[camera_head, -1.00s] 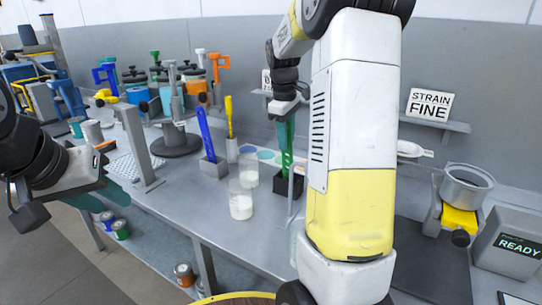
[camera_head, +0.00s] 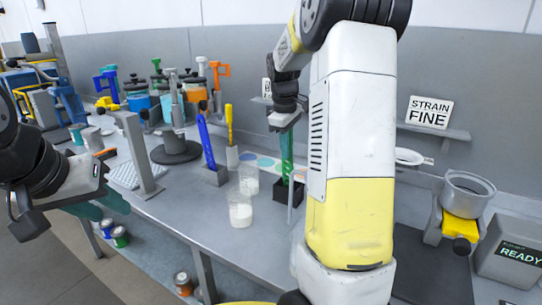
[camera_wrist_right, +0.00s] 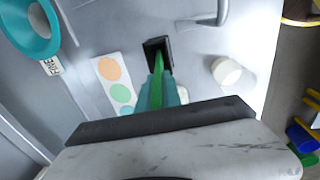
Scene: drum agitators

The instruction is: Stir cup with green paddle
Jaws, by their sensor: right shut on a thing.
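The green paddle (camera_head: 287,155) stands upright with its lower end in a small black holder (camera_head: 291,193). My right gripper (camera_head: 284,126) is shut on the paddle's upper end from above. In the right wrist view the green paddle (camera_wrist_right: 157,78) runs from between the teal fingers down into the black holder (camera_wrist_right: 153,43). Two clear cups with white contents, a nearer one (camera_head: 240,214) and a farther one (camera_head: 249,184), stand left of the holder. One white cup (camera_wrist_right: 230,72) shows in the right wrist view. My left gripper (camera_head: 100,207) is open and empty at the bench's left edge.
A metal pot (camera_head: 468,184) and a READY screen (camera_head: 519,253) are at right. The bench front is clear.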

